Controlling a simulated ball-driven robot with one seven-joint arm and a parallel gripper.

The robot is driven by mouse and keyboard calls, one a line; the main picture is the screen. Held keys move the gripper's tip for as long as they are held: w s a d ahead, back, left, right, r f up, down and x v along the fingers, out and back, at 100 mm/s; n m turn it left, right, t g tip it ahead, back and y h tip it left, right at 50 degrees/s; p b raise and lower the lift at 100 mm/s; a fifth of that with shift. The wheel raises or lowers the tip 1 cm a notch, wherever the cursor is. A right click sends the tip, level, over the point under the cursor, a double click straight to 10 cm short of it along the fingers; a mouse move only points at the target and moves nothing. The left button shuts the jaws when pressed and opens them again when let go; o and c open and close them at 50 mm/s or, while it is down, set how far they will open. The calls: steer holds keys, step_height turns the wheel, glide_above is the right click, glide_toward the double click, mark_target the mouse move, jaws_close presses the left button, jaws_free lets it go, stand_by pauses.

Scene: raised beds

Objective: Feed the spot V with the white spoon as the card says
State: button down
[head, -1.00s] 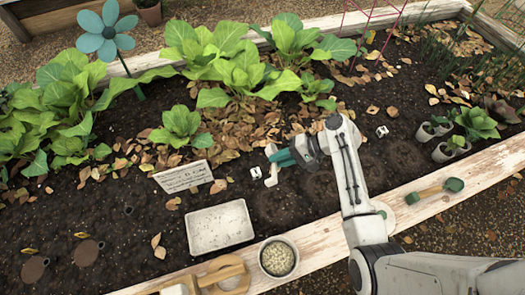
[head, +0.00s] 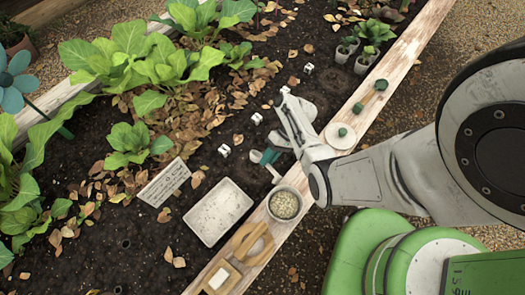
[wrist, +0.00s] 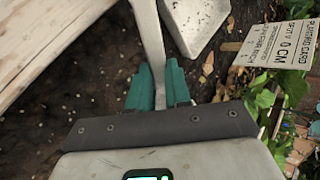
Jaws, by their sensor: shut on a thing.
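My gripper (head: 266,157), with teal fingers, is over the soil near the wooden bed edge, beside the bowl of pale pellets (head: 285,205). In the wrist view its fingers (wrist: 160,85) are shut on the white spoon (wrist: 149,40), whose handle runs up out of the picture. In the head view a small part of the spoon (head: 275,175) shows below the fingers; its load cannot be seen. The white card (head: 164,183) stands in the soil; in the wrist view the card (wrist: 272,47) reads partly "SPOT V" and "0 CM". Small white markers (head: 224,150) (head: 257,118) stand in the soil, letters unreadable.
A white tray (head: 219,240) lies between card and bed edge. A wooden-handled tool (head: 252,243), a white disc with green knob (head: 340,136) and a green-ended tool (head: 370,97) lie on the wooden edge (head: 325,120). Leafy plants (head: 125,65) fill the far side.

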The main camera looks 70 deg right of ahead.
steer(key=shift+w+a+r+g+p, duration=0.15)
steer(key=shift+a+g+p, duration=0.15)
steer(key=shift+p, duration=0.2)
steer(key=r+g+h+p, duration=0.1)
steer(key=a+n+h+p, duration=0.1)
steer(key=p, duration=0.1)
steer(key=shift+w+r+g+h, duration=0.2)
steer(key=shift+r+g+h, duration=0.2)
steer(key=shift+w+a+r+n+g+h+p, duration=0.2)
steer(key=shift+g+h, duration=0.25)
steer(key=shift+h, duration=0.3)
steer(key=shift+w+a+r+n+g+h+p, duration=0.1)
steer(key=shift+r+g+h, duration=0.2)
steer(key=shift+g+h, duration=0.35)
steer(key=shift+w+a+r+n+g+h+p, duration=0.1)
steer(key=shift+r+g+h, duration=0.2)
steer(key=shift+h, duration=0.6)
